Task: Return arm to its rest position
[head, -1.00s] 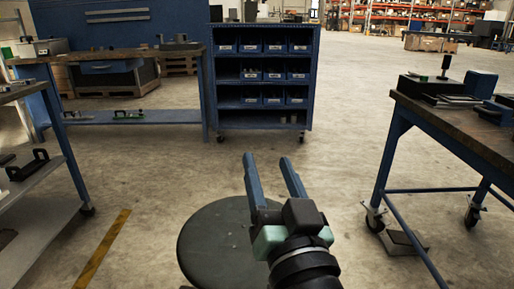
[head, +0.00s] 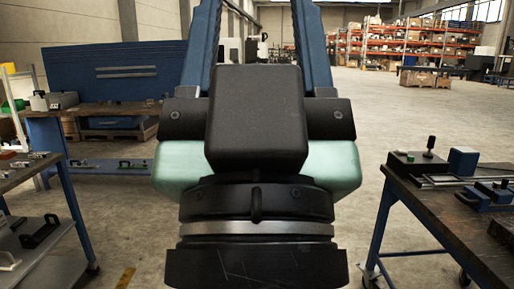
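My gripper (head: 258,30) fills the middle of the head view, close to the camera. Its black and pale green body is in the lower middle, and its two blue fingers point up and away. The fingers stand wide apart with nothing between them, so it is open and empty. The fingertips run out of the top of the picture. My arm is raised in front of the camera and hides much of the floor and what stands straight ahead.
A workbench with tools (head: 470,205) stands at right. A blue-legged bench (head: 105,112) is at far left, and a nearer bench with shelves (head: 35,190) at left. Orange racks (head: 390,50) are far back. Floor is clear right of centre.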

